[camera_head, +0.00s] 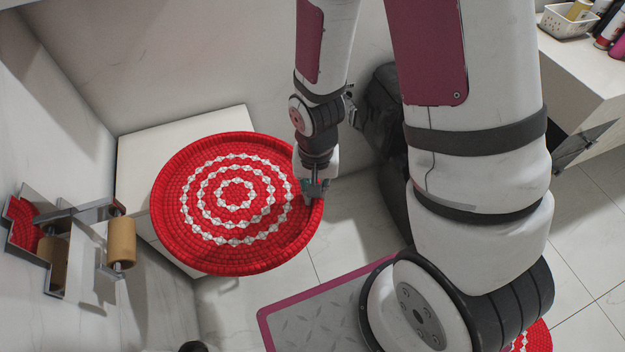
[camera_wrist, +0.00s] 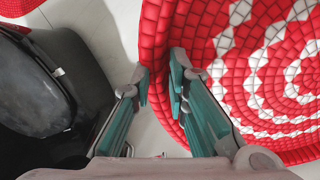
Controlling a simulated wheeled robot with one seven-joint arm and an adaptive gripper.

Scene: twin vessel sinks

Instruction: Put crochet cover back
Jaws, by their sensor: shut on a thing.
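The crochet cover (camera_head: 235,193) is a round red disc with white rings and a raised rim. In the head view it lies over a white block-like surface (camera_head: 150,150) and overhangs its front and right side. I cannot tell whether it rests on that surface or is held above it. My gripper (camera_head: 315,188) is at the cover's right edge, shut on its rim. In the wrist view the fingers of my gripper (camera_wrist: 160,82) stand on both sides of the rim of the cover (camera_wrist: 155,45). The underside of the cover is hidden.
A paper-roll holder (camera_head: 118,240) juts from the left wall near the cover. A black object (camera_head: 385,125) stands behind my arm, also in the wrist view (camera_wrist: 35,85). Another red-white piece (camera_head: 538,338) lies at lower right. A white counter (camera_head: 580,65) holds a basket (camera_head: 568,22) and bottles.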

